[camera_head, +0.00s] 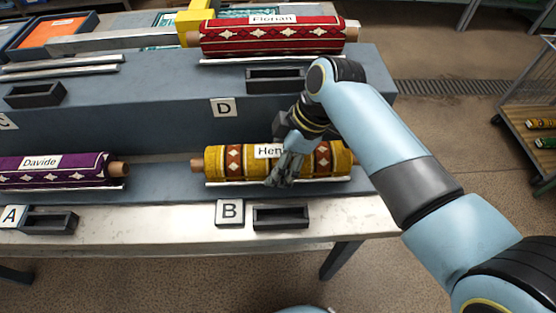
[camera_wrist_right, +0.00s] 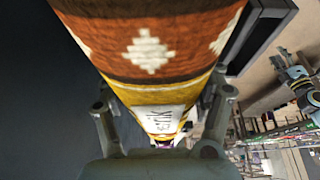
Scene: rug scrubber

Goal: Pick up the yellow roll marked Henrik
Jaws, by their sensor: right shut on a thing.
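The yellow roll (camera_head: 228,160) with red-brown diamond bands lies in its cradle on the lower shelf above the B sign, its label partly covered so that "Hen" reads. My right gripper (camera_head: 284,170) reaches over its middle from the right and is shut on it. In the right wrist view the roll (camera_wrist_right: 150,90) fills the middle between the two fingers (camera_wrist_right: 165,125), and its white label (camera_wrist_right: 164,120) shows near them. The roll appears to rest at cradle height; I cannot tell whether it is lifted. My left gripper does not show.
A purple roll marked Davide (camera_head: 50,170) lies to the left above the A sign (camera_head: 13,216). A red roll marked Florian (camera_head: 272,38) lies on the upper step behind. The B sign (camera_head: 229,212) and a small black tray (camera_head: 280,217) stand in front. A rack (camera_head: 530,120) stands at right.

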